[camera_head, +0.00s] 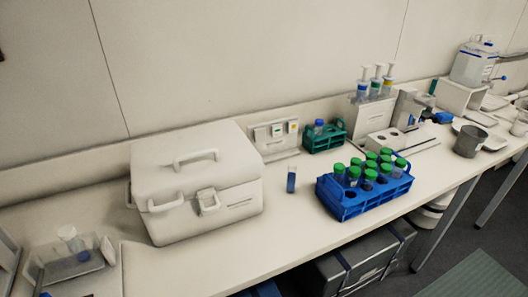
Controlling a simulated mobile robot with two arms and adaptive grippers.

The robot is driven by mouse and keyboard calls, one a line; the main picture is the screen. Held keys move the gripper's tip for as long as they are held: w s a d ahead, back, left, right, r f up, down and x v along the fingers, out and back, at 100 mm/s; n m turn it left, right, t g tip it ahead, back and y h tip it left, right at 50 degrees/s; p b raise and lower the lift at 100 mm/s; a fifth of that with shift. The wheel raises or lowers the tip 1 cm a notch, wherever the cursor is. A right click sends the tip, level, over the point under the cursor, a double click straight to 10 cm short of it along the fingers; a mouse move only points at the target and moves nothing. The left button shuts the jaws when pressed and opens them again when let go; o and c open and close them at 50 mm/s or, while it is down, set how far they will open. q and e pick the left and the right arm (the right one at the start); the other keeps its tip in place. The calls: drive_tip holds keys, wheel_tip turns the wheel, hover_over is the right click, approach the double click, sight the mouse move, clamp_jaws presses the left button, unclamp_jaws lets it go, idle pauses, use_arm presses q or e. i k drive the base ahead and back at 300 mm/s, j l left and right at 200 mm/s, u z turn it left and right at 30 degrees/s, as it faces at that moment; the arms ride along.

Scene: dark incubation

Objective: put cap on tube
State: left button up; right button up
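A small clear tube (291,180) with blue contents stands upright on the bench between the white case and the blue rack. No coloured cap shows on its top. The blue rack (348,208) holds several tubes with green caps (372,174). A teal rack (322,144) behind holds an item with a blue top (319,123). I cannot make out a loose cap on the bench. Neither of my grippers is in view.
A closed white case (195,185) with handles stands on the left of the bench. A tray (72,270) with a small container sits at far left. A grey beaker (470,141) and equipment stand at right. Bench in front of the tube is clear.

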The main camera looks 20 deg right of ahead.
sight(292, 167)
drive_tip(key=k+l+z, duration=0.15)
drive_tip(key=z, duration=0.3)
drive_tip(key=k+l+z, duration=0.2)
drive_tip(key=z, duration=0.25)
drive_tip(key=k+l+z, duration=0.1)
drive_tip(key=l+z, duration=0.2)
drive_tip(key=z, duration=0.15)
